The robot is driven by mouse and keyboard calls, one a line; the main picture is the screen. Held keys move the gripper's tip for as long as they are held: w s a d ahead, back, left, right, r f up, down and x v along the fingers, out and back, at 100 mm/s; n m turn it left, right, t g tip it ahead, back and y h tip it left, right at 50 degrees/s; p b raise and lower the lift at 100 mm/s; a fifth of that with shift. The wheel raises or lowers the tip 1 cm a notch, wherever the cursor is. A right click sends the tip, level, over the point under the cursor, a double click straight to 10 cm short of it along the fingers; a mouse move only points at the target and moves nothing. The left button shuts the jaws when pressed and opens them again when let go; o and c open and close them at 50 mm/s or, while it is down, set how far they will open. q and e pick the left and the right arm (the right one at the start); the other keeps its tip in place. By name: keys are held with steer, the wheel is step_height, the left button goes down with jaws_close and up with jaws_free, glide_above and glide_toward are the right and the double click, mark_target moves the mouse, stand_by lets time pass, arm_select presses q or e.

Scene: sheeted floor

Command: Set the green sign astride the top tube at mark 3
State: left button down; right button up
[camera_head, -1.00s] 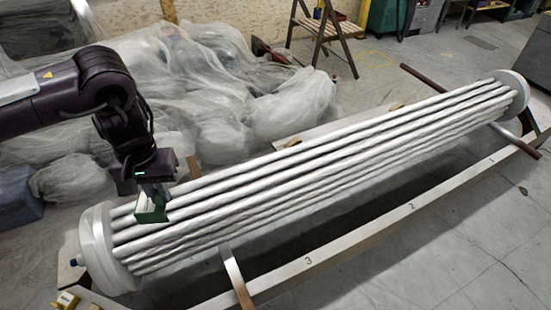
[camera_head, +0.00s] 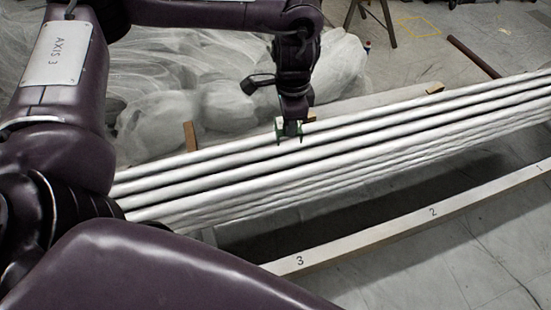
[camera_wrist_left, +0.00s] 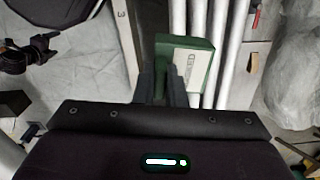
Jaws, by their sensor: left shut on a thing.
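The green sign (camera_head: 290,136) is held by my left gripper (camera_head: 291,124) at the far upper edge of the tube bundle. In the left wrist view the sign (camera_wrist_left: 208,74) is a green block with a pale lettered face, between or against the dark fingers (camera_wrist_left: 163,84). The top tube (camera_head: 232,142) runs beneath it. I cannot tell whether the sign touches the tube. Mark 3 (camera_head: 300,260) is on the pale front beam, low in the picture, and the sign is almost straight above it. My right gripper is out of view.
The pale beam (camera_head: 365,235) runs along the near side, with mark 2 (camera_head: 433,212) farther right. Plastic-sheeted heaps (camera_head: 215,75) lie behind the tubes. A brown upright piece (camera_head: 190,137) stands at the bundle's far side. My own arm links cover the lower left.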

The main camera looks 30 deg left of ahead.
arm_select(q)
steer(key=w+a+f+m+b, duration=0.1)
steer(key=a+f+m+b, duration=0.1)
steer(key=f+m+b, duration=0.3)
steer(key=w+a+f+m+b, duration=0.1)
steer(key=a+f+m+b, duration=0.2)
steer(key=f+m, duration=0.8)
steer(key=shift+f+b, duration=0.65)
steer(key=shift+b, duration=0.4)
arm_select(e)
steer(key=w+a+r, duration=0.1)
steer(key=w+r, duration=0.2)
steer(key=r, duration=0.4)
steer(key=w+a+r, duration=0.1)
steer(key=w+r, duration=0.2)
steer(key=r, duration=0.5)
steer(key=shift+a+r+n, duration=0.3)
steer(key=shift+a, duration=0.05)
arm_select(q)
steer(key=shift+r+p, duration=0.1)
steer(key=shift+p, duration=0.25)
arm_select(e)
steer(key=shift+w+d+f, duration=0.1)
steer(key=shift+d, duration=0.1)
